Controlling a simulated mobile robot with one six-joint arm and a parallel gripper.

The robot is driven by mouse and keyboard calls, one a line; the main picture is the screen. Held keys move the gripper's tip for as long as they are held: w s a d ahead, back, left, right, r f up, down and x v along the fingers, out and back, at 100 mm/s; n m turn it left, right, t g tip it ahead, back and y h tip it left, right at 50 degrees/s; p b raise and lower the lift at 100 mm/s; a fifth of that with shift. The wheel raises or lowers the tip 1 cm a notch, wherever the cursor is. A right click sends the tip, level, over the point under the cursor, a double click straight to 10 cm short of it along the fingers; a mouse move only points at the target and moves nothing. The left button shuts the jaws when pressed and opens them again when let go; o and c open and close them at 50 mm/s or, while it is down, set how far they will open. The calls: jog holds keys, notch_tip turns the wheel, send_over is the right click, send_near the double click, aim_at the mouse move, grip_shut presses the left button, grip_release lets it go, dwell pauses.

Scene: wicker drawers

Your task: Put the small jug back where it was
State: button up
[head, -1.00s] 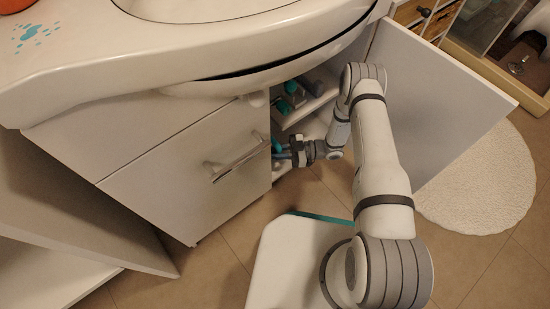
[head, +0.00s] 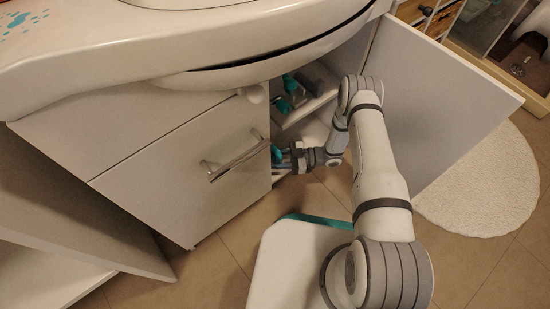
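My gripper (head: 286,157) is low inside the open cabinet under the sink, at the front of the lower compartment. Its fingers point left, toward the drawer front. They are small and dark here, so I cannot tell whether they are open or shut. A teal thing (head: 277,154) shows just left of the fingertips, partly hidden by the drawer's edge. I cannot tell whether it is the small jug or whether the fingers touch it. No jug can be clearly made out.
Teal and grey items (head: 291,86) stand on the cabinet's upper shelf (head: 306,104). The open white door (head: 440,110) is right of my arm. A closed drawer with a metal handle (head: 235,160) is left. A round white rug (head: 485,190) lies on the tiled floor.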

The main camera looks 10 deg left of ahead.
jog(key=shift+d+r, duration=0.2)
jog(key=shift+d, duration=0.05)
jog(key=p+v, duration=0.2)
jog(key=v, duration=0.4)
jog(key=shift+w+d, duration=0.1)
jog(key=shift+d, duration=0.05)
jog(key=shift+w+d, duration=0.1)
jog(key=shift+d, duration=0.25)
